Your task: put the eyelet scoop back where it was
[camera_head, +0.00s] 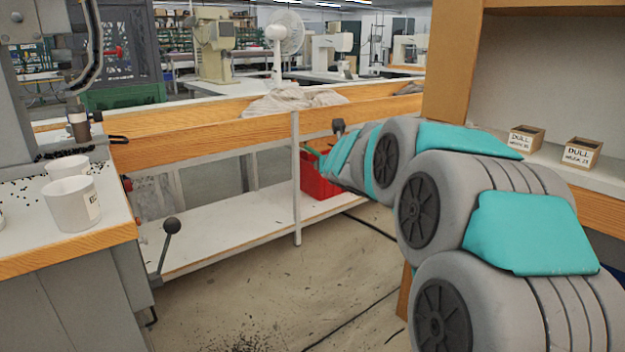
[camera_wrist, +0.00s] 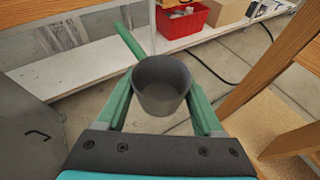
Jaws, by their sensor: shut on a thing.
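The eyelet scoop (camera_wrist: 162,90) is a dark grey round cup in the wrist view. Its inside looks empty. A green bar, apparently its handle, runs from the cup to the upper left. My gripper (camera_wrist: 161,84) has its green fingers on both sides of the cup and is shut on it. In the head view my gripper (camera_head: 330,160) is at the end of my outstretched arm, in front of the low bench, well right of the press table (camera_head: 125,232). A small dark part beside it may be the scoop.
Two white cups (camera_head: 72,205) and scattered black eyelets are on the press table at left. A lever with a ball knob (camera_head: 171,226) stands by its edge. A red crate (camera_head: 318,182) sits on the lower shelf. Two labelled small boxes (camera_head: 581,153) are on the right shelf. The floor between is mostly open.

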